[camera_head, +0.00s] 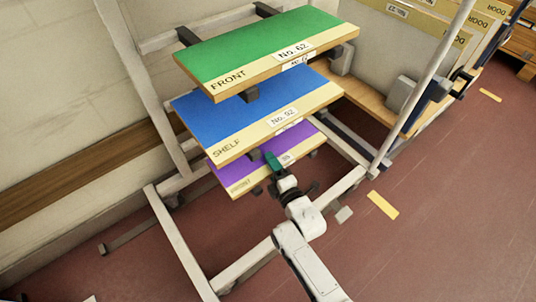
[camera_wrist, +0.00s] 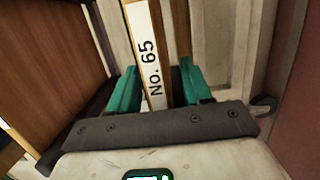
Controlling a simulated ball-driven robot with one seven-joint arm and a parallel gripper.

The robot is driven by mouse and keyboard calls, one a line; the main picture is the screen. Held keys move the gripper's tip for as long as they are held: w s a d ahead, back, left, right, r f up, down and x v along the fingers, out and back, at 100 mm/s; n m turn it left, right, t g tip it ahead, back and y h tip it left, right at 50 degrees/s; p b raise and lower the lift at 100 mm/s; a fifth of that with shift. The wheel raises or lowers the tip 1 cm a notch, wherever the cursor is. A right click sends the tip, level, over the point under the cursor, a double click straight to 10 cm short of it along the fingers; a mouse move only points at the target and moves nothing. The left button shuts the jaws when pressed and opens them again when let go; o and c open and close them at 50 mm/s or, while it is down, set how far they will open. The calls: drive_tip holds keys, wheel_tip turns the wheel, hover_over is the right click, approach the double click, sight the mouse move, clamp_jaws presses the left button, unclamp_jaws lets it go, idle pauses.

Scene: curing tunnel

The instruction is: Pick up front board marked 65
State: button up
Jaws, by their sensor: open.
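The front board marked 65 shows in the wrist view as a narrow pale edge with a white "No. 65" label (camera_wrist: 150,55), running between my two teal fingers. In the head view, the lowest visible board is purple (camera_head: 232,176), its edge marked FRONT, with a small label that is partly hidden and hard to read. My gripper (camera_head: 272,161) is at this board's front edge, just below the blue board. In the wrist view, my gripper (camera_wrist: 159,68) is open, with one finger on each side of the labelled edge. Gaps show beside the edge; contact cannot be told.
A blue shelf board (camera_head: 248,112) marked No. 52 lies just above my gripper. A green front board (camera_head: 262,48) marked No. 62 lies higher on the rack. The pale rack frame (camera_head: 345,184) stands close to my arm.

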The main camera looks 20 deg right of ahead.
drive_tip(key=shift+w+a+b, duration=0.1)
drive_tip(key=shift+w+b, duration=0.4)
drive_tip(key=shift+w, duration=0.55)
clamp_jaws()
drive_tip(key=shift+r, duration=0.1)
